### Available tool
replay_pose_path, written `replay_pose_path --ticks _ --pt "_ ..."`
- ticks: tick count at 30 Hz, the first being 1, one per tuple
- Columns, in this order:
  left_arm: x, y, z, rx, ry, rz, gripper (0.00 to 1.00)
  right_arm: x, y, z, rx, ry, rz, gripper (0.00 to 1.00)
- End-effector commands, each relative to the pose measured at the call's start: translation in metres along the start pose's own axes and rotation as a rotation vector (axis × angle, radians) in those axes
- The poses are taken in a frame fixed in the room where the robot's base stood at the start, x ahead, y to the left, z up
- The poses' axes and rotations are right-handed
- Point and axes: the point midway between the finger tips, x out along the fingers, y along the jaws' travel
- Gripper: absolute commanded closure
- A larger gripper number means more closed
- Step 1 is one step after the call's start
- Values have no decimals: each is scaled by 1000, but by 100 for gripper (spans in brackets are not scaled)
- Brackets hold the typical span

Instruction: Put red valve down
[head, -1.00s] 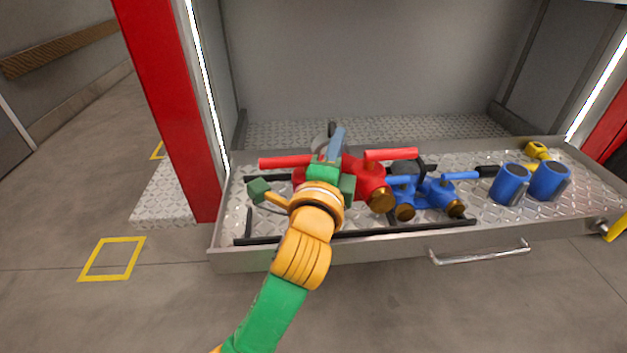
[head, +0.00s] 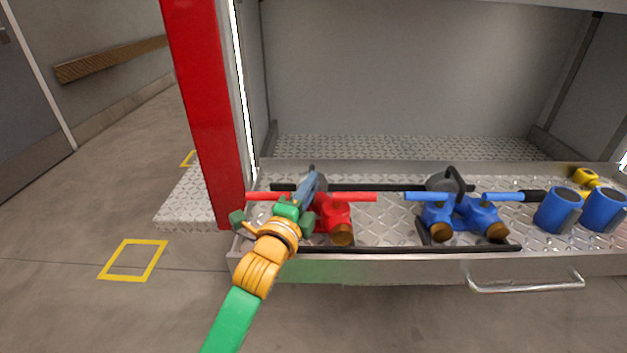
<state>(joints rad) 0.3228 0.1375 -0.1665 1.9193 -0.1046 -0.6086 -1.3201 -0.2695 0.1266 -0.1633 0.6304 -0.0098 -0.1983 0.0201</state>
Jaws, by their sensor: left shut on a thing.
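The red valve (head: 333,213) is at the left end of the metal drawer tray (head: 385,266), with red handles out to both sides and a brass outlet facing front. My left gripper (head: 307,192) is over its middle and shut on it, hiding its left part. The valve is low, between the black rails; I cannot tell whether its underside touches the tray floor. My right gripper is not in view.
A blue valve (head: 460,217) stands to the right on the same tray. Two blue cylinders (head: 557,210) and a yellow fitting (head: 586,178) are further right. A red post (head: 203,113) rises close by on the left. Bare tray floor shows between the two valves.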

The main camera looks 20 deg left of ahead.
Motion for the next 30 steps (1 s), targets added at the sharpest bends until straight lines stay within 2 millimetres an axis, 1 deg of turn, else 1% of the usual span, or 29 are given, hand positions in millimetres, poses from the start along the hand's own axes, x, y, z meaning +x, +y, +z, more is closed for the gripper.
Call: replay_pose_path --ticks 2,5,6,9,17,20,23,26,30 --pt "0 -3 0 0 1 -8 100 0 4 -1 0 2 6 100" --pt "0 -3 0 1 1 -7 100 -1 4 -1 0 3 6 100" --pt "0 3 0 0 0 8 78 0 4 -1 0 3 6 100" --pt "0 2 0 0 0 7 53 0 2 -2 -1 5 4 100" --pt "0 2 0 0 0 6 53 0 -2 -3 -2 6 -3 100" --pt "-5 2 0 0 0 7 53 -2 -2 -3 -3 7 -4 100" --pt "-20 2 0 2 -1 8 53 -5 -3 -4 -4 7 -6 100" --pt "-44 2 0 1 1 9 53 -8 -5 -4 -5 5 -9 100" --pt "-83 2 0 1 0 9 53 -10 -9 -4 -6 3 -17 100"
